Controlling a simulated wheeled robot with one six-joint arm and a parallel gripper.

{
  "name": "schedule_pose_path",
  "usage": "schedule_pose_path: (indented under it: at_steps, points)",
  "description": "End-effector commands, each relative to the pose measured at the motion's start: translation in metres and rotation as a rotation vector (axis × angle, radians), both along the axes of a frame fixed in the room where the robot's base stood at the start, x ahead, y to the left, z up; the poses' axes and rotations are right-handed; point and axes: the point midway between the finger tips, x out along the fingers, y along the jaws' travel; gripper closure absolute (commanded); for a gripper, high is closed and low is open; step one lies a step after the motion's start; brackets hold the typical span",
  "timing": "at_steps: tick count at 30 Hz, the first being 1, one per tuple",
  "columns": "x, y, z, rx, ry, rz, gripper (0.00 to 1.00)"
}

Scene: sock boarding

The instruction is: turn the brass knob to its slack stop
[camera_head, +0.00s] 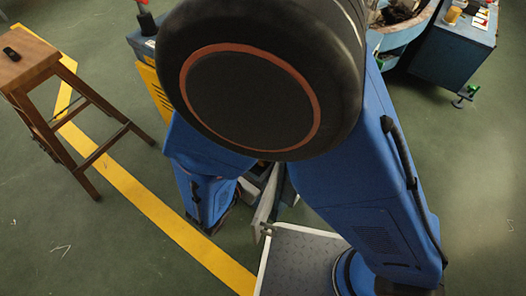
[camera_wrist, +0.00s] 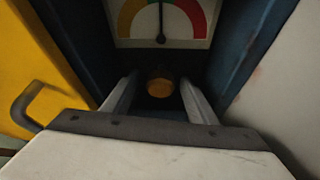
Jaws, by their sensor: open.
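The brass knob (camera_wrist: 160,85) shows in the wrist view as a small round golden knob below a dial gauge (camera_wrist: 162,22). My gripper (camera_wrist: 160,92) is open, with one finger on each side of the knob in the picture. I see gaps between the knob and both fingers. I cannot tell how far the fingertips are from it in depth. In the head view my own arm hides the knob. My gripper is partly visible there (camera_head: 264,200), low behind the arm.
A yellow panel (camera_wrist: 40,75) with a dark handle (camera_wrist: 28,105) stands left in the wrist view, and a pale surface (camera_wrist: 280,95) stands right. In the head view a wooden stool (camera_head: 50,75) is at left and a blue cabinet (camera_head: 455,50) at upper right. Green floor lies open at right.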

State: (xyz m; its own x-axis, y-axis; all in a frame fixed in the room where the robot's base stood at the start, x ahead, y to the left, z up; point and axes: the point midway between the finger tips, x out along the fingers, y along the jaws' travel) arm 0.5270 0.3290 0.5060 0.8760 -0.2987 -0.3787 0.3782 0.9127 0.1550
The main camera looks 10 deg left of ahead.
Motion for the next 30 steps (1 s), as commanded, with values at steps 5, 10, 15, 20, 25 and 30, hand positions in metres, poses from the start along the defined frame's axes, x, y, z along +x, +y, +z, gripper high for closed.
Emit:
schedule_pose_path:
  at_steps: [5,10,15,20,25,30]
  points:
    - [0.0079,-0.0029,-0.0033,0.000,0.000,0.000,0.47]
    - [0.0088,-0.0033,-0.0037,0.000,0.000,0.001,0.47]
    - [0.0087,-0.0031,-0.0036,0.000,0.000,0.001,0.59]
    - [0.0087,-0.0029,-0.0035,0.000,0.000,0.001,0.89]
    - [0.0087,-0.0026,-0.0034,-0.004,0.001,0.001,0.88]
    - [0.0088,-0.0021,-0.0034,-0.038,0.016,0.001,0.88]
